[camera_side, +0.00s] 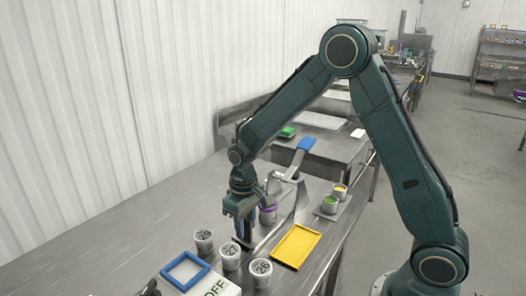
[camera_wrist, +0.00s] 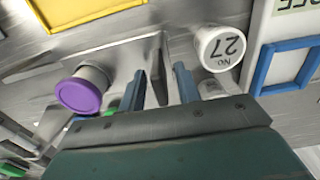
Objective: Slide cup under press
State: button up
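A cup with a purple lid (camera_side: 268,214) stands at the press, right of my gripper (camera_side: 243,240) in the side view; its purple lid (camera_wrist: 80,95) is left of my fingers in the wrist view. The press (camera_side: 290,190) is a grey metal frame with a blue handle (camera_side: 306,143) raised at the top. Whether the cup is fully under it I cannot tell.
Several white numbered cups, including 27 (camera_side: 231,256) and 26 (camera_side: 261,272), stand in front of my gripper. A yellow tray (camera_side: 276,250) lies right, a blue frame (camera_side: 168,270) front left. The table's left side is clear.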

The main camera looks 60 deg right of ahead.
jog(key=shift+f, duration=0.3)
jog(key=shift+c, duration=0.4)
grip_shut()
send_near(260, 217)
jog(key=d+f, duration=0.1)
jog(key=s+d+f, duration=0.1)
jog(key=d+f, duration=0.1)
jog(key=s+d+f, duration=0.1)
jog(key=d+f, duration=0.1)
jog(key=shift+s, duration=0.1)
jog(key=shift+c, duration=0.2)
grip_release()
jog(key=shift+o, duration=0.6)
